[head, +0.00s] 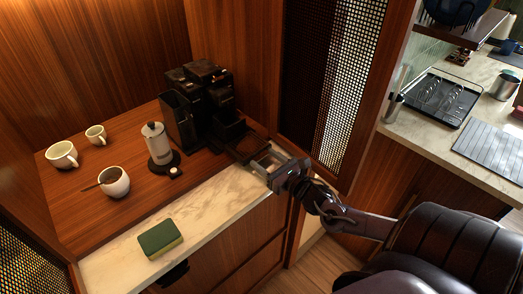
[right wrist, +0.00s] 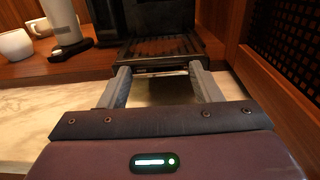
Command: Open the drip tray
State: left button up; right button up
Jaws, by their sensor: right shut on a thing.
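The black coffee machine (head: 205,95) stands at the back of the wooden counter. Its dark drip tray (head: 246,146) sticks out at the machine's front, low over the counter. The tray also shows in the right wrist view (right wrist: 165,47), with its slatted top facing up. My right gripper (head: 268,162) reaches in from the right and is shut on the drip tray, one finger at each side of its front edge. In the right wrist view the fingertips (right wrist: 160,72) are at that front edge. My left gripper is not in view.
A white and dark canister (head: 157,143) stands left of the machine. A bowl with a spoon (head: 114,182) and two cups (head: 62,155) are further left. A green and yellow sponge (head: 160,238) lies on the marble strip. A wooden wall and mesh panel (head: 335,80) bound the right side.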

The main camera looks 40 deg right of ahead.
jog(key=o, duration=1.4)
jog(key=s, duration=0.7)
jog(key=shift+s+d+b, duration=0.3)
jog(key=shift+s+b, duration=0.05)
jog(key=shift+b, duration=0.05)
